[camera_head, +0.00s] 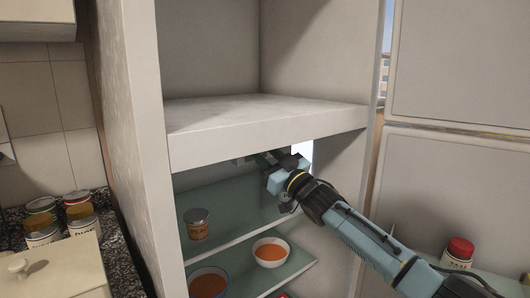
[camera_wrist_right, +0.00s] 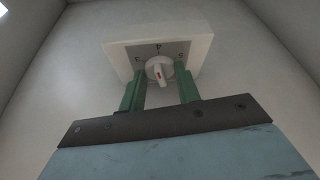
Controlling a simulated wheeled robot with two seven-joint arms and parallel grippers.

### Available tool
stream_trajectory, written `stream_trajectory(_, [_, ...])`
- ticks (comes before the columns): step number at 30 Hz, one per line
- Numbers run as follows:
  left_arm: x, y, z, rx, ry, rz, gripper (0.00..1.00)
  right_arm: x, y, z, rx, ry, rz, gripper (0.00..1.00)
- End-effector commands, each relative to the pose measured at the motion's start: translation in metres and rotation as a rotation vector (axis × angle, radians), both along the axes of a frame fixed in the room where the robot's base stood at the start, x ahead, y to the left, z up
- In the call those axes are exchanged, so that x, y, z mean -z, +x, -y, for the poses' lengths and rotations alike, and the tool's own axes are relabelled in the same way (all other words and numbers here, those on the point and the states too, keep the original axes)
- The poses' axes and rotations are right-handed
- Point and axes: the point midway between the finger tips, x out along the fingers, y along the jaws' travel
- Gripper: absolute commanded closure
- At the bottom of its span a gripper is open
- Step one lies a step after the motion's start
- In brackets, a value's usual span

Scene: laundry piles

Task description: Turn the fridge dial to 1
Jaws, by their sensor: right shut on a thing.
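The fridge dial (camera_wrist_right: 158,68) is a round white knob with a raised grip and a small red mark, on a white box (camera_wrist_right: 120,58) on the fridge's inner surface. In the head view my right gripper (camera_head: 266,158) reaches into the open fridge under the upper compartment floor. The dial is hidden there. My left gripper is not in view.
Below my gripper are glass shelves (camera_head: 225,245) with a can (camera_head: 197,224) and bowls of orange food (camera_head: 270,252). The compartment floor (camera_head: 270,118) is close above. The open door (camera_head: 450,185) on the right has a red-lidded jar (camera_head: 458,252). Cans (camera_head: 41,220) stand on the left counter.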

Motion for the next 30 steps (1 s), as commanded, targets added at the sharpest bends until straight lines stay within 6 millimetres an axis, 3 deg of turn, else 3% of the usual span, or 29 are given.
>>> stream_trajectory(15, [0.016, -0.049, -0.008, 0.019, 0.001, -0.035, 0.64, -0.001, 0.003, 0.004, 0.001, -0.288, 0.206, 0.90])
stream_trajectory(30, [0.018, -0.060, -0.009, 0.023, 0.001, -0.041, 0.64, -0.001, 0.003, 0.004, 0.001, -0.361, 0.260, 0.90])
